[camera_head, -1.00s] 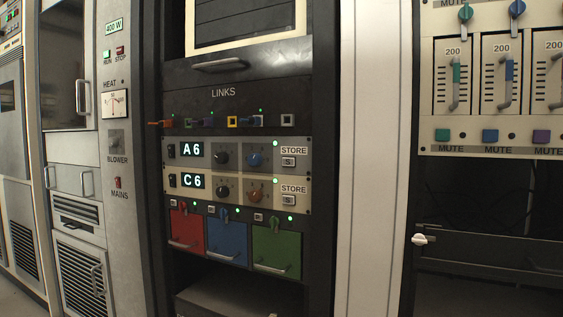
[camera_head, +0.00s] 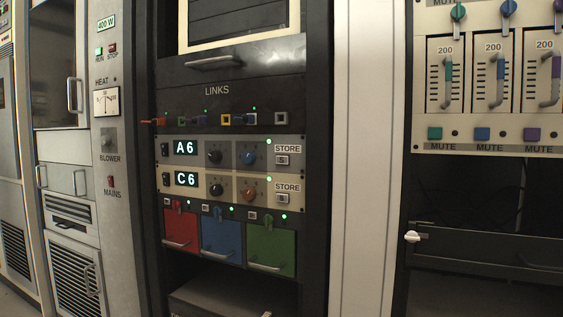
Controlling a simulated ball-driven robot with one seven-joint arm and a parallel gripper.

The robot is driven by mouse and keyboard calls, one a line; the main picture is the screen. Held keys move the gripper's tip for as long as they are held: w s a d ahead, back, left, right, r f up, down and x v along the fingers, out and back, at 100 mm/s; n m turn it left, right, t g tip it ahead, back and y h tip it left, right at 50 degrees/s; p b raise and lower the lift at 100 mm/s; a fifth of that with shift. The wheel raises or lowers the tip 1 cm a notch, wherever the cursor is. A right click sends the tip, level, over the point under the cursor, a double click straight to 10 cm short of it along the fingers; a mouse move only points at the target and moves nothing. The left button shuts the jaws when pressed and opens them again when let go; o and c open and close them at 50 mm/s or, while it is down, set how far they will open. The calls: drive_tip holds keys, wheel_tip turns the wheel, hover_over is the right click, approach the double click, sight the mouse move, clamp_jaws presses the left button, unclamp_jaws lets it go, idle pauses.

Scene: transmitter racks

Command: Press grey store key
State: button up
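Two store keys show at the right ends of two stacked panels in the middle rack. The upper panel is grey (camera_head: 221,141), with an "A6" display, a black knob, a blue knob and a lit green lamp; its store key (camera_head: 283,160) is a small square below the "STORE" label. The lower panel is cream (camera_head: 226,192), with a "C6" display, a black knob, an orange knob and its own store key (camera_head: 282,198). My gripper is not in view, and nothing touches either key.
Above the panels is a "LINKS" row with coloured plugs (camera_head: 227,119). Below are red (camera_head: 181,229), blue (camera_head: 220,240) and green (camera_head: 270,250) handled drawers. A fader panel (camera_head: 495,132) is at the right. A white column (camera_head: 362,160) stands between the racks.

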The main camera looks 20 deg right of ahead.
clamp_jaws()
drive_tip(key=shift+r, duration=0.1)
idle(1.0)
